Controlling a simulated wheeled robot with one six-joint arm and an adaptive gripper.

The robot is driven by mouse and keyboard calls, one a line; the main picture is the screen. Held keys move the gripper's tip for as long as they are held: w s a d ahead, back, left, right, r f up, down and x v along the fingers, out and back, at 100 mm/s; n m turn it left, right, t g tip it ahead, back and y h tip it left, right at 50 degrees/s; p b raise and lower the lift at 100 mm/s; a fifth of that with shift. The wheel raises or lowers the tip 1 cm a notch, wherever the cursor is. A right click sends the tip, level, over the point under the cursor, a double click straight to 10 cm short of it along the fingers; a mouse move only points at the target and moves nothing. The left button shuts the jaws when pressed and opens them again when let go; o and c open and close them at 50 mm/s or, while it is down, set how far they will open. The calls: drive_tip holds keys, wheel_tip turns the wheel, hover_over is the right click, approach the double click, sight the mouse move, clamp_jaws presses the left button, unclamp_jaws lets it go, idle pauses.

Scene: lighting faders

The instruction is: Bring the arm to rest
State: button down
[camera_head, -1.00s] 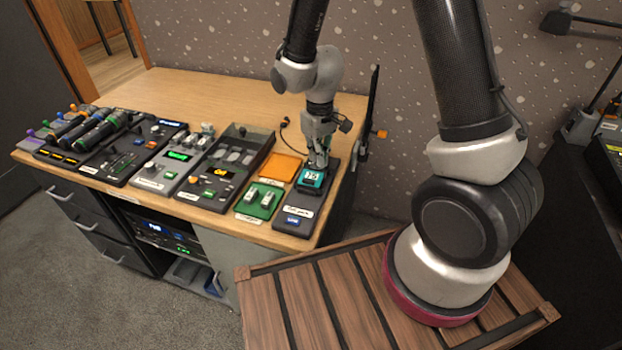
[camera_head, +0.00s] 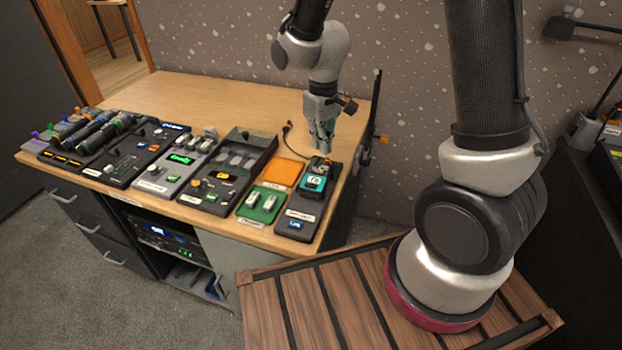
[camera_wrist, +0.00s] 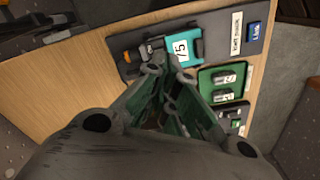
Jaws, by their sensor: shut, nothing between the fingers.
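My gripper (camera_head: 324,148) is shut and empty. It hangs fingers-down a little above the far end of the rightmost dark fader module (camera_head: 297,215). That module carries a teal cap or block (camera_head: 314,183) with a white label and a small blue display near its front. In the wrist view the teal block (camera_wrist: 181,47) reads "75" and lies just beyond my fingertips (camera_wrist: 168,75), apart from them as far as I can tell. The fingers look close together there.
A row of control modules (camera_head: 180,158) runs left along the wooden desk (camera_head: 220,95). A green module (camera_head: 262,203) and an orange pad (camera_head: 283,171) lie beside the dark module. A thin dark screen (camera_head: 370,120) stands at the desk's right edge. The desk's back is clear.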

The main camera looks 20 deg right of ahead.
drive_tip(key=s+d+r+m+t, duration=0.2)
drive_tip(key=s+d+r, duration=0.5)
drive_tip(key=s+r, duration=0.2)
drive_tip(key=s+d+r+m+t, duration=0.2)
drive_tip(key=s+d+r, duration=0.6)
drive_tip(key=s+r, duration=0.2)
wheel_tip(320, 180, up, 3)
drive_tip(key=shift+f+m, duration=0.1)
drive_tip(key=shift+m, duration=0.3)
drive_tip(key=c, duration=2.2)
unclamp_jaws()
